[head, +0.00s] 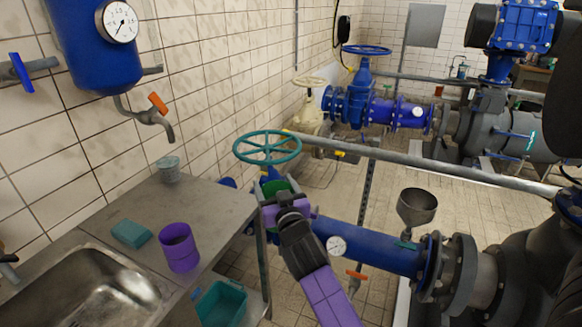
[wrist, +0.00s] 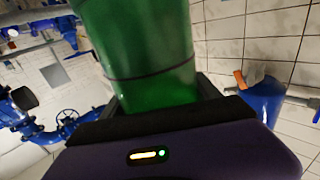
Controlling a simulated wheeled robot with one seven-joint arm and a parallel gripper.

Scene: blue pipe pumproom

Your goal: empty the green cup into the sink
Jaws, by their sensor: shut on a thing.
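The green cup (wrist: 148,60) fills the upper middle of the wrist view, between the dark fingers of my gripper (wrist: 165,98). My gripper (head: 284,198) is shut on it. In the head view only a bit of the green cup (head: 277,187) shows behind my gripper, so its contents and exact tilt cannot be told. The cup is right of the counter's edge, near the teal handwheel. The metal sink (head: 95,285) is at the lower left, well left of my gripper.
A purple cup (head: 180,250), a teal sponge (head: 131,234) and a greyish cup (head: 168,169) stand on the metal counter (head: 205,203). A teal handwheel (head: 267,148) and a blue pipe (head: 370,246) are near my arm. A teal crate (head: 221,303) sits below the counter.

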